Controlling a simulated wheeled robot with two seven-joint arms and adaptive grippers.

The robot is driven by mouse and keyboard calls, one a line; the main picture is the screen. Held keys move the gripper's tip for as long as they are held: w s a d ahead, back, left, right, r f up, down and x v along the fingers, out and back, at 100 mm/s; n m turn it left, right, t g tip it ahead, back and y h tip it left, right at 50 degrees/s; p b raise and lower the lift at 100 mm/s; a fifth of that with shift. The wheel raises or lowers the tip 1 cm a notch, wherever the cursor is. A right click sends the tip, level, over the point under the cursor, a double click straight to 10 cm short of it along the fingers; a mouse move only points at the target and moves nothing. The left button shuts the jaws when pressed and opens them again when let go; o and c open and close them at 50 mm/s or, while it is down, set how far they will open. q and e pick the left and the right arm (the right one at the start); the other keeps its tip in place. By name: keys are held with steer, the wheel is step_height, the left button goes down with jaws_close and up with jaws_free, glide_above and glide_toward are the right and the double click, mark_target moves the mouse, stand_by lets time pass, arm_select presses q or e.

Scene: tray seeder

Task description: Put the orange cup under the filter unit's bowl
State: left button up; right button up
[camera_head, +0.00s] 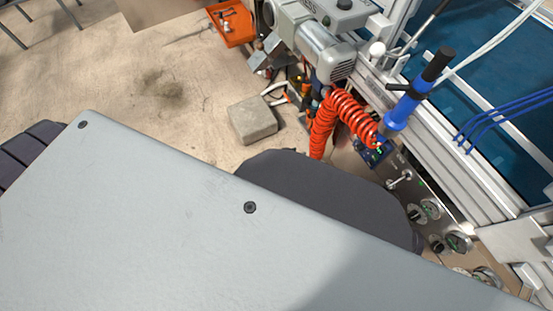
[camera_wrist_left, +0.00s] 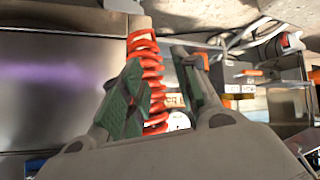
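I cannot make out the orange cup in either view. I cannot tell the filter unit or its bowl apart from the other machine parts. My left gripper (camera_wrist_left: 160,66) shows in the left wrist view, its two fingers with green ribbed pads standing apart. A red-orange coiled hose (camera_wrist_left: 145,45) shows in the gap between them. I cannot tell how far beyond the fingers it is, and no finger is seen closed on it. Neither gripper can be made out in the head view. My right gripper is in neither view.
In the head view the coiled hose (camera_head: 322,125) hangs from a blue-handled tool (camera_head: 413,95) beside the machine's gauge panel (camera_head: 420,205). A grey motor (camera_head: 325,50), an orange tray (camera_head: 232,22) and a concrete block (camera_head: 252,119) lie beyond. A large grey panel (camera_head: 150,225) fills the foreground.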

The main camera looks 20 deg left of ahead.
arm_select(q)
steer(key=s+a+r+m+g, duration=0.1)
steer(key=s+r+g, duration=0.3)
steer(key=s+r, duration=0.8)
steer(key=s, duration=0.4)
steer(key=shift+s+a, duration=0.2)
steer(key=shift+a, duration=0.1)
